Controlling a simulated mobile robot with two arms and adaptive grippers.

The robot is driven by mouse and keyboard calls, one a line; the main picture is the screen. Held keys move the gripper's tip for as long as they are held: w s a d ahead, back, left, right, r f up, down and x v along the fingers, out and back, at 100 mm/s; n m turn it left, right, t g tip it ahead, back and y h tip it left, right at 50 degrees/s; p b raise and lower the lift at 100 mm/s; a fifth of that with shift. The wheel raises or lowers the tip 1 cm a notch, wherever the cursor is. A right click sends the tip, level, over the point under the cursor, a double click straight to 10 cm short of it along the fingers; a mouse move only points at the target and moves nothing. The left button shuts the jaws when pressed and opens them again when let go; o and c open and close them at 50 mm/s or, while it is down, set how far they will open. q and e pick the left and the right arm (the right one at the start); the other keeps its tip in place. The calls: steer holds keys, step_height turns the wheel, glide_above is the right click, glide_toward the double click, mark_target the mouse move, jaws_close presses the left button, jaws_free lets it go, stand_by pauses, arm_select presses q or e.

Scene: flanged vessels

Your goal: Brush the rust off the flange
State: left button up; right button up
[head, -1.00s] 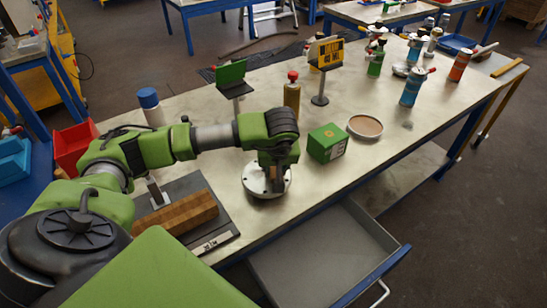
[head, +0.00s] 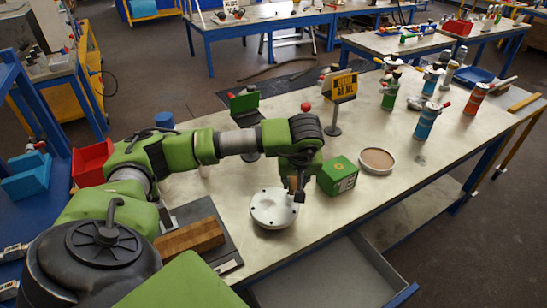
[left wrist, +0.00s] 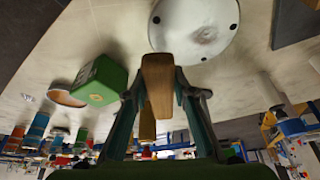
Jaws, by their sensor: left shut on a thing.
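The flange (head: 268,210) is a round pale metal disc with bolt holes, lying flat near the table's front edge. In the left wrist view the flange (left wrist: 192,30) is at the top, with a faint greyish-brown smudge on its face. My left gripper (head: 297,184) is above the flange's right side, pointing down. It is shut on a wooden-handled tool, seemingly the brush (left wrist: 158,84), which lies between the fingers in the left wrist view. The bristles are hidden, and I cannot tell if they touch the flange. My right gripper is not in view.
A green box (head: 337,176) stands close right of the gripper, with a round shallow dish (head: 376,160) beyond. A wooden block (head: 190,238) lies on a dark mat to the left. A sign stand (head: 335,120) is behind. An open drawer (head: 330,275) juts out in front.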

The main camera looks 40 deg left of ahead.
arm_select(q)
steer(key=shift+s+r+p, duration=0.1)
steer(key=shift+r+p, duration=0.3)
steer(key=shift+r, duration=0.75)
